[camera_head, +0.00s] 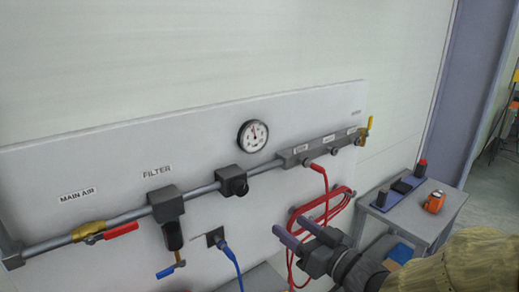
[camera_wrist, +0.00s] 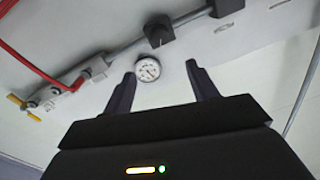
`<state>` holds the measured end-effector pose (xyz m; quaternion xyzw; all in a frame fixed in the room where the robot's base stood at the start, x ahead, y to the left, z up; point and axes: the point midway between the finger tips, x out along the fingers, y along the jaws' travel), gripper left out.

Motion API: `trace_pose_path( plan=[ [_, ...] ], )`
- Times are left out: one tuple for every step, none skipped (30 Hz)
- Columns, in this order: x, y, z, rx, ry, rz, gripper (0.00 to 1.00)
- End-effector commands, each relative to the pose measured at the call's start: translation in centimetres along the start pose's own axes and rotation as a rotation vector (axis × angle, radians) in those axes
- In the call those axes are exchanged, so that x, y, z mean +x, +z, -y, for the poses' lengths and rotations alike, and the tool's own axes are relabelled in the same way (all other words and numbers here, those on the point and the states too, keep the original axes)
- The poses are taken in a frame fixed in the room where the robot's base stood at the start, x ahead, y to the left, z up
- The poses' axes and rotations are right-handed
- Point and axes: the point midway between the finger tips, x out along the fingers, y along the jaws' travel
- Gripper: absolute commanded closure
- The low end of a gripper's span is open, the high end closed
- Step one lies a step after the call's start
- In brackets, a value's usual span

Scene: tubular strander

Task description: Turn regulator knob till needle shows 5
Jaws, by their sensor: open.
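The pressure gauge (camera_head: 252,136) is a round white dial with a dark rim on the wall panel. Its needle points roughly upward, but the numbers are too small to read. The regulator (camera_head: 231,180) is a black block on the pipe, left of and below the gauge, with a round dark knob (camera_head: 238,187) on its front. In the wrist view, the gauge (camera_wrist: 148,69) shows between my fingertips, and the black regulator (camera_wrist: 158,31) is above it. My gripper (camera_head: 276,224) is open and empty, right of and below the regulator, apart from it.
A red coiled hose (camera_head: 325,214) hangs behind my gripper from the manifold (camera_head: 318,149). The filter (camera_head: 166,206) and the red-handled main air valve (camera_head: 120,230) are at left. A blue cable (camera_head: 231,257) hangs below the regulator. A small grey table (camera_head: 440,214) stands right.

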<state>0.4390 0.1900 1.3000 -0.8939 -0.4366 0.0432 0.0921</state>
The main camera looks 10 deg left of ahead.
Motion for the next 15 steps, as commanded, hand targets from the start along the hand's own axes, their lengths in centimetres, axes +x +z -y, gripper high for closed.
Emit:
trace_pose_path(
  plan=[
    [0.0, 0.0, 0.0, 0.0, 0.0, 0.0, 0.42],
    [0.0, 0.0, 0.0, 0.0, 0.0, 0.0, 0.42],
    [0.0, 0.0, 0.0, 0.0, 0.0, 0.0, 0.42],
    [0.0, 0.0, 0.0, 0.0, 0.0, 0.0, 0.42],
    [0.0, 0.0, 0.0, 0.0, 0.0, 0.0, 0.42],
    [0.0, 0.0, 0.0, 0.0, 0.001, 0.0, 0.42],
    [0.0, 0.0, -0.1, -0.001, 0.003, 0.002, 0.42],
    [0.0, 0.1, -0.1, -0.001, 0.007, 0.004, 0.42],
    [0.0, 0.2, -0.4, -0.003, 0.019, 0.011, 0.42],
    [-0.1, 0.4, -0.7, -0.006, 0.033, 0.019, 0.42],
    [-0.1, 0.6, -1.1, -0.009, 0.052, 0.03, 0.42],
    [-0.2, 0.9, -1.8, -0.016, 0.085, 0.05, 0.42],
    [-0.4, 1.3, -2.4, -0.02, 0.116, 0.069, 0.42],
    [-0.5, 1.7, -3.1, -0.025, 0.15, 0.092, 0.42],
    [-0.9, 2.3, -4.2, -0.031, 0.204, 0.127, 0.42]
  ],
)
